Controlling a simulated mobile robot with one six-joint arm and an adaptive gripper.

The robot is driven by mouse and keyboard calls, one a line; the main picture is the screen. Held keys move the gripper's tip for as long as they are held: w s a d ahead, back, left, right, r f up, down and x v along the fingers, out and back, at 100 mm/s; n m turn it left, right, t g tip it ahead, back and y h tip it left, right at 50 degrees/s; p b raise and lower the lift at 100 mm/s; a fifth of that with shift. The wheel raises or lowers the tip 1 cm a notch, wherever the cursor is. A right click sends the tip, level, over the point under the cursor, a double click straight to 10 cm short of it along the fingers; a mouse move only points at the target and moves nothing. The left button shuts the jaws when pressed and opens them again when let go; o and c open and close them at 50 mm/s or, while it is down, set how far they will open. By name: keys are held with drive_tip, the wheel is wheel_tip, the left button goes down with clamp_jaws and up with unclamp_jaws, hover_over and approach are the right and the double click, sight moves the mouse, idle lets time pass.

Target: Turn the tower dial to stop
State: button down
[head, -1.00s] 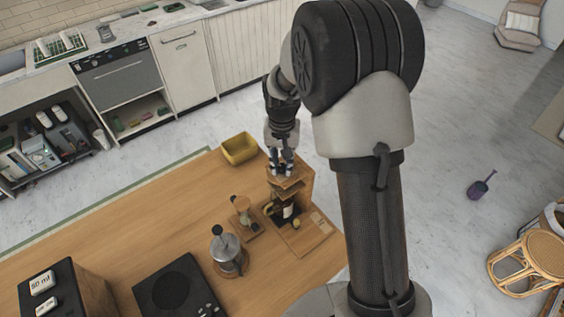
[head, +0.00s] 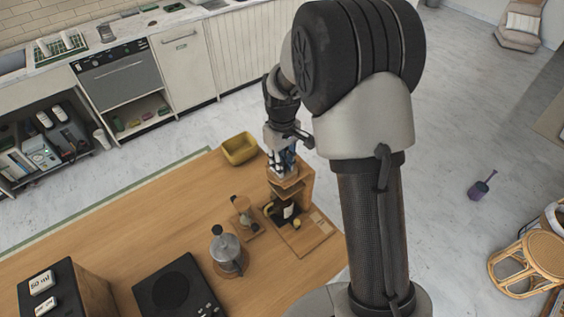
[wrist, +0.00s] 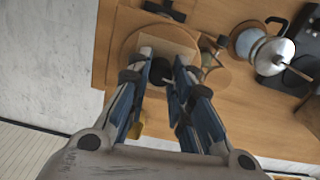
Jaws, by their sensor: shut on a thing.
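My gripper (wrist: 162,62) is shut on the dark round dial (wrist: 160,72), one finger on each side. The dial's markings and pointer are hidden or too small to read. In the head view my fingers hide the dial.
A black scale or hotplate (head: 178,290) lies nearer. The counter's left middle is clear.

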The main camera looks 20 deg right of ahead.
drive_tip(key=shift+n, duration=0.6)
drive_tip(key=c, duration=1.4)
unclamp_jaws()
wheel_tip(320, 180, up, 12)
drive_tip(key=shift+r, duration=0.1)
drive_tip(key=shift+s, duration=0.1)
